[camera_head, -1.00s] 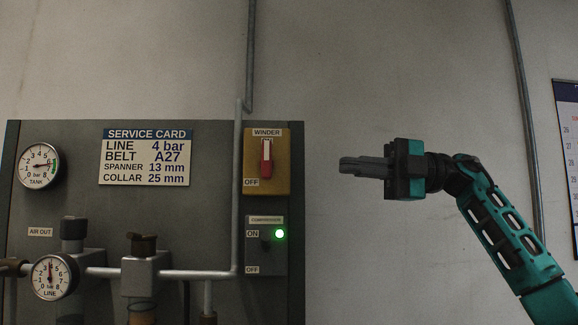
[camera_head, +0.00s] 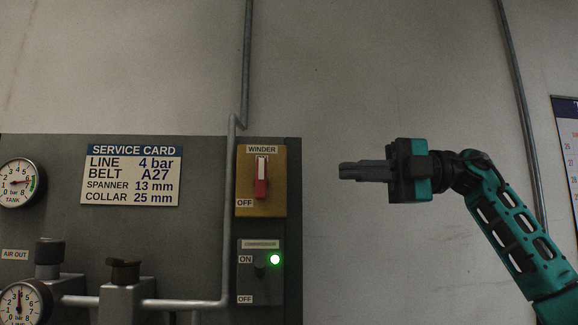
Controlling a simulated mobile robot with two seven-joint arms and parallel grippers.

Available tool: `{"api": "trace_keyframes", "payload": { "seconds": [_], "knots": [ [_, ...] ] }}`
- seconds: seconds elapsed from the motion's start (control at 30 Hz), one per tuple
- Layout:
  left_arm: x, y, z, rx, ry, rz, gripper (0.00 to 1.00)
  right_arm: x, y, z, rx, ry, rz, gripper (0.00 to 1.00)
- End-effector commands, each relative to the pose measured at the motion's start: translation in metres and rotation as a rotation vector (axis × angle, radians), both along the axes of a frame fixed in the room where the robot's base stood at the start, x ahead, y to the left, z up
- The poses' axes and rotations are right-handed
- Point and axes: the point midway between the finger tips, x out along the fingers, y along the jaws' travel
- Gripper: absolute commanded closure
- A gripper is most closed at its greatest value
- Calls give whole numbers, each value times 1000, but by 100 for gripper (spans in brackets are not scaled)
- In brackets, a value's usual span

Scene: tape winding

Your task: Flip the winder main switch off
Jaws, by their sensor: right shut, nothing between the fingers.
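The winder main switch (camera_head: 262,180) is a red lever with a pale top on a yellow plate labelled WINDER above and OFF at the lower left. The lever stands upright, its pale end toward the WINDER label. My right gripper (camera_head: 342,172) is to the right of the switch, level with it in the picture, pointing left. Its fingers are shut and empty, apart from the yellow plate. My left gripper is out of view.
A grey pipe (camera_head: 230,215) runs just left of the yellow plate. A service card (camera_head: 131,175) and gauges (camera_head: 18,183) are further left.

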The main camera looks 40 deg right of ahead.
Motion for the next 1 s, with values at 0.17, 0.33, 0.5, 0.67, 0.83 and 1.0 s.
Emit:
{"api": "trace_keyframes", "payload": {
  "seconds": [0.17,0.33,0.5,0.67,0.83,1.0],
  "knots": [
    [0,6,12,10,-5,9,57,26,32,3,-3,5,3,100],
    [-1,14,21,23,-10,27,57,48,57,4,-1,5,2,100],
    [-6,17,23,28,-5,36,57,62,73,3,1,2,1,100],
    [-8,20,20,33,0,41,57,67,80,1,1,2,0,100],
    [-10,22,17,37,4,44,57,68,80,0,1,0,0,100],
    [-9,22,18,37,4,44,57,68,80,0,1,0,0,100]
  ]
}}
